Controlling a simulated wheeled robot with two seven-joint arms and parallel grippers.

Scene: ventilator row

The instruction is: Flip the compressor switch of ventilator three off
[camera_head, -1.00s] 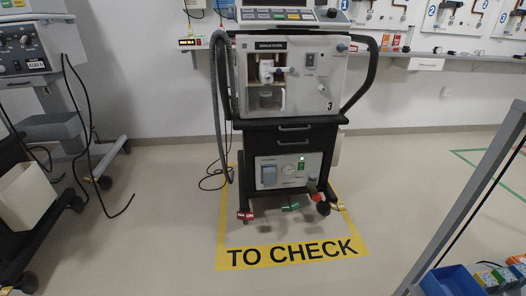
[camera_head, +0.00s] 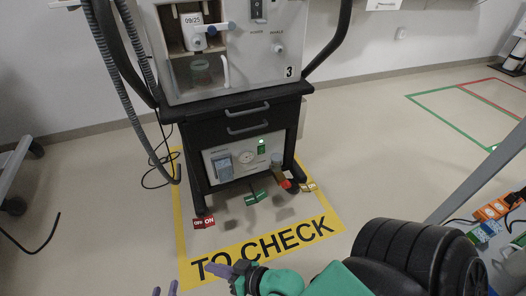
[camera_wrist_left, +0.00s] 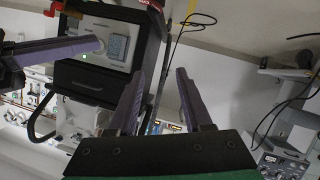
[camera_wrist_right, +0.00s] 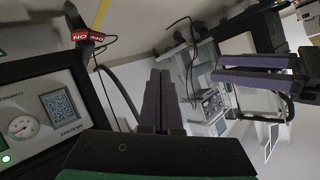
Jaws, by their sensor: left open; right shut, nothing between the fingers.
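Ventilator three (camera_head: 232,60), marked "3", stands in front of me. Its compressor panel (camera_head: 225,172) sits low under the drawers, with a blue-grey square, a round gauge and a small green lit switch (camera_head: 261,148). A green light also shows at the left edge of the right wrist view (camera_wrist_right: 6,158), and on the upside-down panel in the left wrist view (camera_wrist_left: 85,57). My right gripper (camera_head: 218,270) is shut and empty, in front of and below the panel, apart from it; its fingers are together (camera_wrist_right: 163,78). My left gripper (camera_head: 164,291) is open and empty, lower left.
A yellow floor frame reading "TO CHECK" (camera_head: 263,246) surrounds the base. Red (camera_head: 204,222) and green (camera_head: 256,198) tags sit at the casters. A corrugated hose (camera_head: 130,70) hangs at the left. A grey post (camera_head: 480,175) and a cart with coloured boxes stand right.

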